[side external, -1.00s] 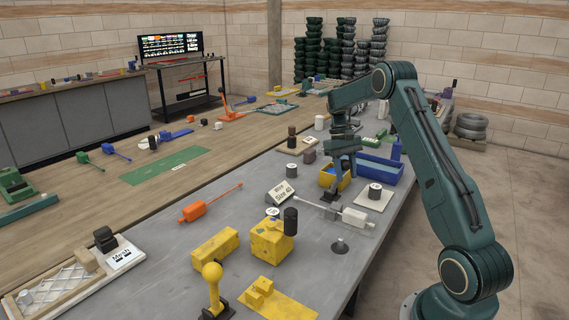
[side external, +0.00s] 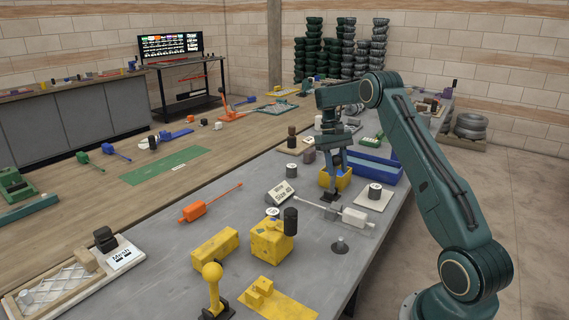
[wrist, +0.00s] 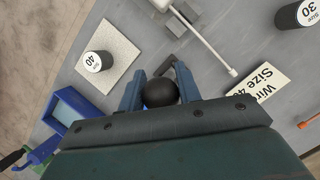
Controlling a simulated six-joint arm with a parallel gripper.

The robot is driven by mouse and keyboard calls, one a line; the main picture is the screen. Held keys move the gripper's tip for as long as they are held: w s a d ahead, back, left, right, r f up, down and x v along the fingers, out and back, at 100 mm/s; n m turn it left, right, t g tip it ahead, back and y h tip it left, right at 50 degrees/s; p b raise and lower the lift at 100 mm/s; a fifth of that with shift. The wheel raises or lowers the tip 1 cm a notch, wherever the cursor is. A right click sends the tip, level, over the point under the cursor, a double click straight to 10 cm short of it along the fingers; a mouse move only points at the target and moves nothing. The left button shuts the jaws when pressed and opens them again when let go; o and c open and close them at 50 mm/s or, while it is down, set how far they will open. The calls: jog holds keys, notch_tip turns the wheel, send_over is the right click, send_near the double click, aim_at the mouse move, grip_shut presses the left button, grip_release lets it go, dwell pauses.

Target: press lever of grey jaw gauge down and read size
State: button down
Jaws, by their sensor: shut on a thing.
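My gripper (side external: 332,168) points down, just in front of the yellow bin. In the wrist view its two blue-grey fingers are closed on a round black knob (wrist: 160,93). A dark grey device (side external: 331,195), probably the jaw gauge, stands on the bench directly under my gripper; a small dark part (wrist: 166,64) shows just beyond the knob in the wrist view. The lever and most of the gauge are hidden by my gripper and the knob. A sign (wrist: 258,90) lies to the right and reads partly "Wire Size 40".
A grey rod tool with a white handle (side external: 354,217) lies close in front. A cylinder marked 40 (wrist: 95,62) sits on a pale plate (side external: 384,198). A yellow block (side external: 270,243) stands nearer the camera.

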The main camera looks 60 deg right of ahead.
jog(key=shift+w+r, duration=0.15)
jog(key=shift+r, duration=0.05)
jog(key=c, duration=1)
grip_release()
jog(key=shift+f, duration=0.1)
jog(key=shift+s+f, duration=0.1)
jog(key=shift+s, duration=0.2)
